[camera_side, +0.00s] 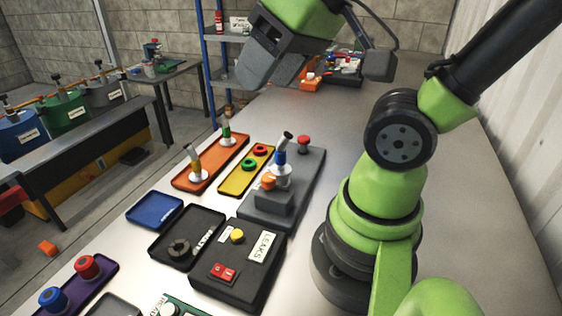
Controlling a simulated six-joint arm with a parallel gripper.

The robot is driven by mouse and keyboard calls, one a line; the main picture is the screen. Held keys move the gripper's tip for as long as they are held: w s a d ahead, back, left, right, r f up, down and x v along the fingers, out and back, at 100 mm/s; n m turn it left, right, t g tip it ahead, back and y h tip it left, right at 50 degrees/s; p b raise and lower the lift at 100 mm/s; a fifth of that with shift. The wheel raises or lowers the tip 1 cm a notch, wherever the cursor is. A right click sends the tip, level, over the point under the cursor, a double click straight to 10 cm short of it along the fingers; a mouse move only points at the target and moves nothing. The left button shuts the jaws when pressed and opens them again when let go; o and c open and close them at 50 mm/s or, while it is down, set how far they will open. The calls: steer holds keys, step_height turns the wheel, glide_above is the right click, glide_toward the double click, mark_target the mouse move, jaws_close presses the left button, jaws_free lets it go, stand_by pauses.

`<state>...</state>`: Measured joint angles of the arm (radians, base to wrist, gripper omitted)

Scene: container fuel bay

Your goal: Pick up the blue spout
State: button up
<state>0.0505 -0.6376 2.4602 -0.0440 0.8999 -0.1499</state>
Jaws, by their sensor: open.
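The blue spout (280,158), a tilted grey tube with a blue collar above a white flange, stands on a grey fixture (262,208) in the middle of the table. My gripper (268,70) is at the top of the view, high above the table and well apart from the spout. It is open, with nothing seen between its jaws. A yellow-banded spout (196,164) and a green-banded spout (227,134) stand in an orange tray (188,180) to the left of the blue one.
A yellow tray (235,186) with green and red rings lies left of the fixture. An orange knob (268,181) and a red button (303,144) are close to the blue spout. A black LEAKS box (225,285) stands in front.

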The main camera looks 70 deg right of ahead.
steer(key=w+d+f+n+g+h, duration=0.2)
steer(key=w+d+f+n+g, duration=0.4)
steer(key=d, duration=0.3)
steer(key=n+g, duration=0.1)
steer(key=n, duration=0.5)
glide_above(281, 146)
steer(key=w, duration=0.1)
step_height(281, 146, down, 5)
steer(key=shift+f, duration=0.15)
steer(key=f, duration=0.4)
steer(key=shift+s+d+f, duration=0.1)
steer(key=shift+s+d, duration=0.1)
steer(key=shift+d, duration=0.1)
steer(key=shift+s+d+f, duration=0.1)
steer(key=shift+f, duration=2.8)
jaws_close()
